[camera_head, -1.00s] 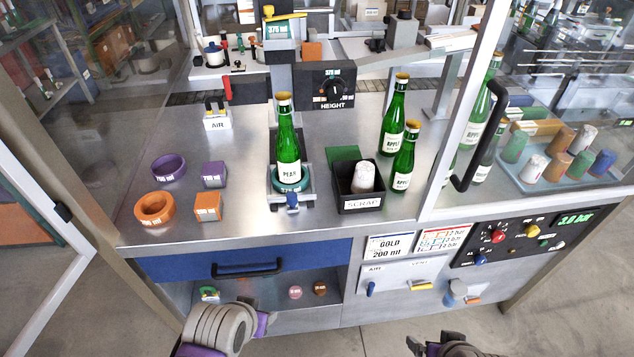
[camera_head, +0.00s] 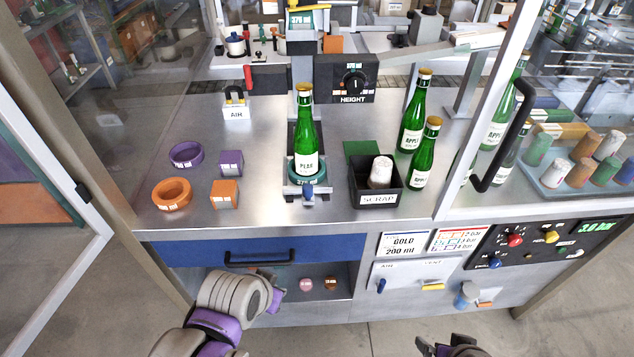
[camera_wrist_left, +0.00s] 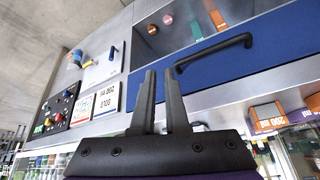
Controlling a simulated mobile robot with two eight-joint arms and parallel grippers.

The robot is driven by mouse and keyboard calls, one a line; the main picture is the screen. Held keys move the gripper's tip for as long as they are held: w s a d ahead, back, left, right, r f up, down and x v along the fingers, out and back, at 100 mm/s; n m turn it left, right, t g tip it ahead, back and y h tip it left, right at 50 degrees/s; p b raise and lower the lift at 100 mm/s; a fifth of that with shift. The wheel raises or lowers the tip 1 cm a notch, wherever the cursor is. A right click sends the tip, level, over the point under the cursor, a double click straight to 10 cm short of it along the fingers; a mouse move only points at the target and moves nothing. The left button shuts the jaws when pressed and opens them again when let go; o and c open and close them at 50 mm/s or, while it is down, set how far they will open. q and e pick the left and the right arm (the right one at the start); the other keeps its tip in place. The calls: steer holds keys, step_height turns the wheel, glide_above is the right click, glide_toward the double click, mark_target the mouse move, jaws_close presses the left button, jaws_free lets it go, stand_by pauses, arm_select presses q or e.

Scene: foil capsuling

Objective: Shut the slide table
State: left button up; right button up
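The slide table (camera_head: 291,187) is a metal carriage on a dark rail on the worktop, with a blue knob (camera_head: 309,194) at its front end. A green bottle (camera_head: 305,135) labelled PEAR stands upright in the teal 375 ml ring (camera_head: 291,175) on it. The carriage sits in front of the column with the HEIGHT dial. My left gripper is hidden behind its wrist in the head view, low before the blue drawer. In the left wrist view my left gripper (camera_wrist_left: 160,74) is open and empty, its fingers near the drawer handle. My right gripper (camera_head: 446,348) is partly cut off at the bottom.
The blue drawer (camera_head: 190,253) has a black handle (camera_head: 260,259). The black SCRAP bin (camera_head: 377,199) and two green bottles (camera_head: 413,120) stand right of the slide. Purple and orange rings and blocks lie left. The glass door's handle (camera_head: 503,137) is at right.

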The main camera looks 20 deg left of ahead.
arm_select(q)
steer(key=w+d+r+m+b, duration=0.1)
steer(key=w+r+m, duration=0.2)
steer(key=w, duration=0.2)
steer(key=w+d+r+m+t+h+b, duration=0.1)
steer(key=w+r+m, duration=0.3)
steer(key=w, duration=0.2)
steer(key=w+d+r+m+h+b, duration=0.1)
steer(key=w+r+m, duration=0.3)
steer(key=w, duration=0.2)
steer(key=shift+d, duration=0.15)
jaws_close()
steer(key=shift+m, duration=0.3)
steer(key=x, duration=0.6)
steer(key=b+x, duration=0.1)
steer(key=x, duration=0.2)
steer(key=shift+w+d, duration=0.3)
steer(key=shift+w, duration=0.05)
steer(key=w, duration=0.1)
steer(key=w+a, duration=0.1)
steer(key=w, duration=0.1)
steer(key=shift+w+f, duration=0.1)
steer(key=shift+w+a, duration=0.15)
steer(key=shift+w, duration=0.25)
arm_select(e)
steer(key=f, duration=0.2)
steer(key=s+f, duration=0.1)
steer(key=f, duration=0.2)
steer(key=shift+s, duration=0.15)
